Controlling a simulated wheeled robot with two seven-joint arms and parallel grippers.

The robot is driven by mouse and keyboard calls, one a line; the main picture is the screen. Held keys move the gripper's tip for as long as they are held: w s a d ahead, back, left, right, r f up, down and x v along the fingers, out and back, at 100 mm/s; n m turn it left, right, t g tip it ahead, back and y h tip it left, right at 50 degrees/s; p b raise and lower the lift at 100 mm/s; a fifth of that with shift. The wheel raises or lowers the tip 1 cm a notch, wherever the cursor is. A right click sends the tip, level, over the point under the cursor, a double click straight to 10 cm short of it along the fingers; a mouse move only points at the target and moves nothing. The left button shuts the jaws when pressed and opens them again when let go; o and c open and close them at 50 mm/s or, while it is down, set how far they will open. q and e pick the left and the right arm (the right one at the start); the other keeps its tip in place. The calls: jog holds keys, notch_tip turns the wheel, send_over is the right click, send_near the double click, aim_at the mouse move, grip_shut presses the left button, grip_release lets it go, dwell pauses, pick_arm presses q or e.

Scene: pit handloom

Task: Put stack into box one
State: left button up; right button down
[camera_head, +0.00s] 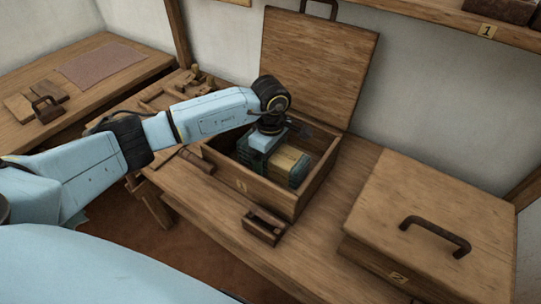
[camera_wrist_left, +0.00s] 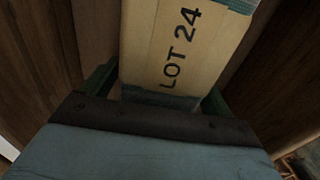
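Box one (camera_head: 262,196) stands on the bench with its lid (camera_head: 318,62) swung up and a small plate on its front. The stack (camera_head: 287,161), tan with dark green ends, is inside the box. In the left wrist view the stack (camera_wrist_left: 178,48) fills the middle, with "LOT 24" printed on its tan band. My left gripper (camera_head: 262,146) reaches down into the box at the stack's left part. My right gripper is not in view.
A closed wooden box (camera_head: 432,215) with a dark handle and plate "2" stands at right. A small wooden holder (camera_head: 264,226) lies before box one. A side table (camera_head: 82,75) at left holds a reddish cloth and blocks. A shelf (camera_head: 455,20) runs along the wall.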

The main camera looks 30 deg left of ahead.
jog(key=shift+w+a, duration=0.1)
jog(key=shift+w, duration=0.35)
pick_arm(q)
jog(key=shift+r, duration=0.2)
notch_tip(320, 180, up, 11)
jog(key=shift+r+p, duration=0.2)
jog(key=shift+p, duration=0.6)
jog(key=shift+r, duration=0.3)
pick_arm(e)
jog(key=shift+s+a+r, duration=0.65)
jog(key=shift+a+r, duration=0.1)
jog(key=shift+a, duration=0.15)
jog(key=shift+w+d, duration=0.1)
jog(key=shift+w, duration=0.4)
pick_arm(q)
jog(key=shift+c, duration=0.5)
